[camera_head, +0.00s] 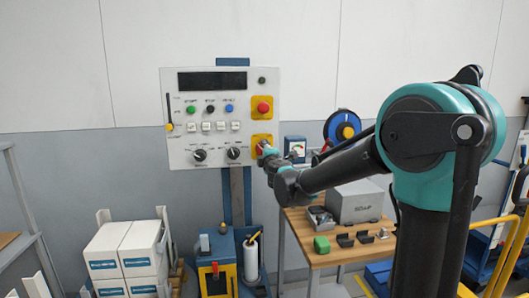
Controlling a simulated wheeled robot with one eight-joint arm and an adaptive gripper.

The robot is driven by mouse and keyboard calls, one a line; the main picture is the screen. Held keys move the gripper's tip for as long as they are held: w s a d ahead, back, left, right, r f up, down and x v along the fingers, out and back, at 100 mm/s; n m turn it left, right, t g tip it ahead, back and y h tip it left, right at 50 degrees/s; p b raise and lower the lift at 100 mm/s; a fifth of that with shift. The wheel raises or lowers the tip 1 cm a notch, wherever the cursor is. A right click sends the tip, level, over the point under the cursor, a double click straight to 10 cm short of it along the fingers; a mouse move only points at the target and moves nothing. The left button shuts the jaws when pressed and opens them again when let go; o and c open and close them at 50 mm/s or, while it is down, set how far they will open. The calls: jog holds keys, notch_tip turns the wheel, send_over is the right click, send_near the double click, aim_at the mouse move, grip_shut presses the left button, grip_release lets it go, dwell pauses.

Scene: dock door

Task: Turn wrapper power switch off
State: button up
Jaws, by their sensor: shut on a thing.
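A light grey control panel (216,158) stands on a blue post. It has a dark display, coloured buttons, small white switches, two black rotary knobs and a yellow slider. On its right side a red round button on a yellow plate (263,107) sits above a second yellow plate (262,138) that bears a red switch handle, partly hidden by my gripper. My gripper (263,149) reaches in from the right and is shut on this switch handle. The fingertips are small and the handle's exact angle is hard to tell. The display looks dark.
White boxes (127,252) stand at lower left. A yellow and blue machine (215,271) is below the panel. Yellow rails (501,252) are at right.

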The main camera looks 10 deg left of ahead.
dwell(0.3)
jog(key=o, duration=1.2)
jog(key=v, duration=1.2)
